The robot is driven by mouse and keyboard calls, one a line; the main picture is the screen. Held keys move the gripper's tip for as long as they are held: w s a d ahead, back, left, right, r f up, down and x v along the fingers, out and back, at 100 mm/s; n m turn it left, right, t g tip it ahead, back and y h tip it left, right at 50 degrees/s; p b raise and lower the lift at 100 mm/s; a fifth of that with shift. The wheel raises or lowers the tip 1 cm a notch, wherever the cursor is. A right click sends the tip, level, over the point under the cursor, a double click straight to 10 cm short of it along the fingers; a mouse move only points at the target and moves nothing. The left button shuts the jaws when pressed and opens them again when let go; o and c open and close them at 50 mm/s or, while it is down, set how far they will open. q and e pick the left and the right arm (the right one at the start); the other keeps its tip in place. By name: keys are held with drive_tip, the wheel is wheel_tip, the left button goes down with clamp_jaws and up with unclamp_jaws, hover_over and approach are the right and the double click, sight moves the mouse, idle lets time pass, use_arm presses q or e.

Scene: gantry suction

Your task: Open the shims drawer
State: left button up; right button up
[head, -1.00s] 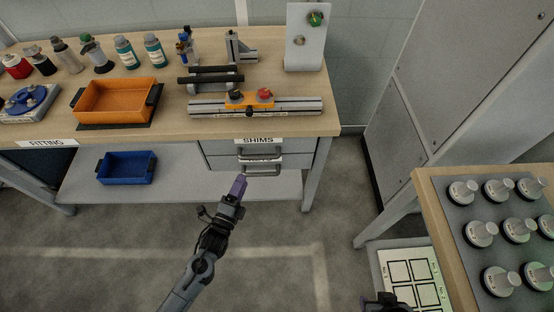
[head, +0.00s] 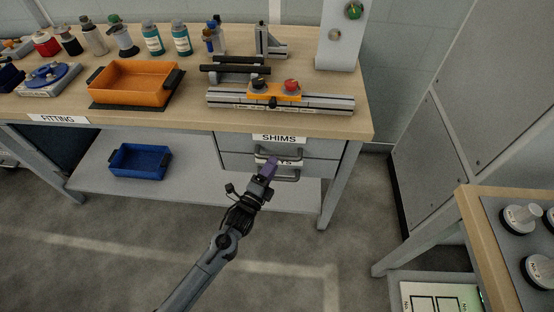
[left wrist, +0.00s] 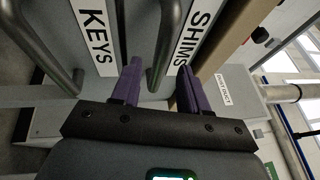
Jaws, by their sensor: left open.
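The shims drawer (head: 235,143) is the upper of two grey drawers under the bench's right end, and looks shut. My left gripper (head: 269,168) is in front of the drawers, with purple fingers open. In the left wrist view, the bar of the shims handle (left wrist: 168,42) runs between the two fingers (left wrist: 158,88); I cannot tell whether they touch it. My right gripper is out of view.
The lower drawer has a KEYS label (left wrist: 95,32) and its own handle (left wrist: 38,42), left of the fingers in the wrist view. A blue bin (head: 140,161) stands on the shelf. A side table (head: 466,215) is at right. The floor before the drawers is clear.

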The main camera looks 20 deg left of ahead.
use_arm(q)
drive_tip(key=shift+b+x, duration=0.55)
drive_tip(key=shift+x, duration=1.6)
drive_tip(key=shift+c, duration=0.3)
clamp_jaws()
